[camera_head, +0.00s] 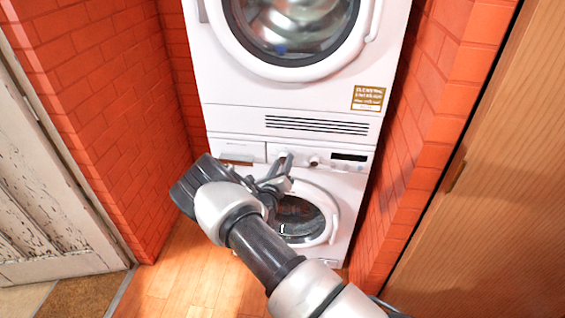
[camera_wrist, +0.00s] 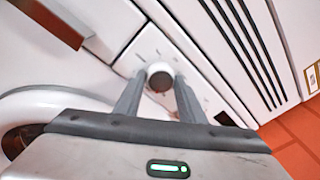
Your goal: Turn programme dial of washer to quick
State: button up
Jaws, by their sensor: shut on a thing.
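The washer (camera_head: 343,196) is the lower white machine of a stack, with a round door below its control panel. Its programme dial (camera_wrist: 160,75) is a round knob with a pale face and dark rim, between my fingertips in the wrist view. In the head view the dial is mostly hidden by my gripper (camera_head: 284,160), which reaches the panel from below left. My gripper (camera_wrist: 158,82) is shut on the dial, one finger on each side. Marks show on the panel around the dial, too small to read, so I cannot tell its setting.
A second machine with a round door (camera_head: 290,30) stands above the washer. Brick walls (camera_head: 110,110) close in both sides.

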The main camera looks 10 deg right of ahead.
jog(key=m, duration=0.1)
jog(key=m+p, duration=0.1)
jog(key=m, duration=0.1)
jog(key=shift+r+m, duration=0.2)
jog(key=shift+m, duration=0.1)
jog(key=m+y+p, duration=0.1)
jog(key=m, duration=0.2)
jog(key=m+y, duration=0.1)
jog(key=m, duration=0.5)
jog(key=shift+d+p, duration=0.1)
jog(key=shift+p, duration=0.25)
jog(key=o, duration=1)
jog(key=shift+o, duration=0.2)
jog(key=shift+s, duration=0.1)
jog(key=p+v, duration=0.1)
jog(key=v, duration=1.6)
jog(key=shift+s+r, duration=0.1)
jog(key=shift+r, duration=0.05)
